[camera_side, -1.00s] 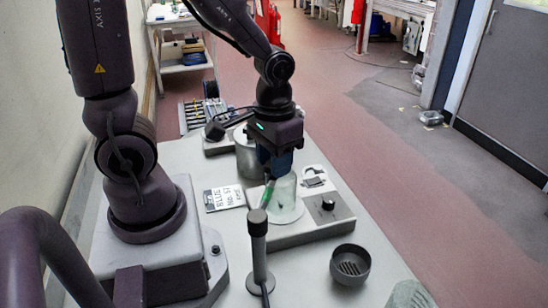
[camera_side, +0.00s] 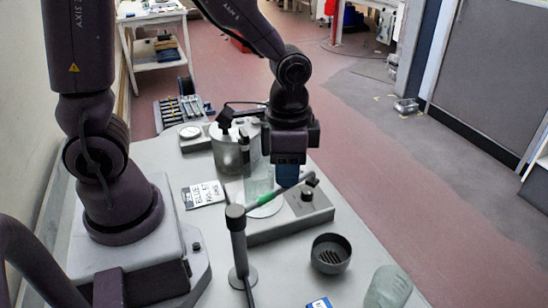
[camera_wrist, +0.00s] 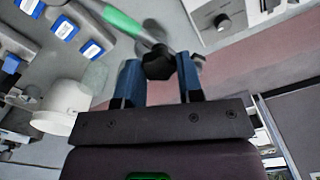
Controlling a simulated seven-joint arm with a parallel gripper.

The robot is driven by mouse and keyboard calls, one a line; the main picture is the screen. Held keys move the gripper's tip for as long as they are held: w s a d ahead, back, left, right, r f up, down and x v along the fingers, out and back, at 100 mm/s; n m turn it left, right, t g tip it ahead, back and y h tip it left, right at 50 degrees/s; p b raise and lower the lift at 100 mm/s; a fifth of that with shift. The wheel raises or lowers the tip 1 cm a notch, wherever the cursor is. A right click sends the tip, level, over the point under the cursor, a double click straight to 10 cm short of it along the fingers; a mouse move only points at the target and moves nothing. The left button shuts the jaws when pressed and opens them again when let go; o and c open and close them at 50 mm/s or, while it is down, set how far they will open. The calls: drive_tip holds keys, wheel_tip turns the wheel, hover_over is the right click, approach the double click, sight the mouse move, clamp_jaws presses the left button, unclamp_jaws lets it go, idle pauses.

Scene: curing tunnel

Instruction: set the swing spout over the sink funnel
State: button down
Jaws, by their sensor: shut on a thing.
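The swing spout is a grey post (camera_side: 238,250) with an arm bearing a green sleeve (camera_side: 267,199). Its arm reaches up and right in the side view, past the front of a glass beaker. My gripper (camera_side: 289,182) is over the arm's outer part. In the wrist view, my blue fingers (camera_wrist: 158,72) are shut on a dark knob (camera_wrist: 158,61) on the spout, and the green sleeve (camera_wrist: 122,20) shows beyond. The sink funnel, a dark round bowl with slots (camera_side: 331,254), stands in front and right of the spout arm. The outlet is not over it.
The glass beaker (camera_side: 258,184) stands on a grey plate unit with a control knob (camera_side: 307,195). A metal pot (camera_side: 231,150) is behind. A handwritten card (camera_side: 204,194) lies left. Another glass vessel (camera_side: 388,288) is at front right. The bench between unit and funnel looks clear.

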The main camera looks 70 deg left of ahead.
drive_tip(key=shift+w+d+m, duration=0.15)
drive_tip(key=shift+d+m, duration=2.75)
drive_tip(key=shift+m, duration=0.3)
drive_tip(key=shift+d, duration=0.1)
drive_tip(key=c, duration=0.8)
unclamp_jaws()
drive_tip(key=shift+o, duration=0.2)
wheel_tip(320, 180, up, 13)
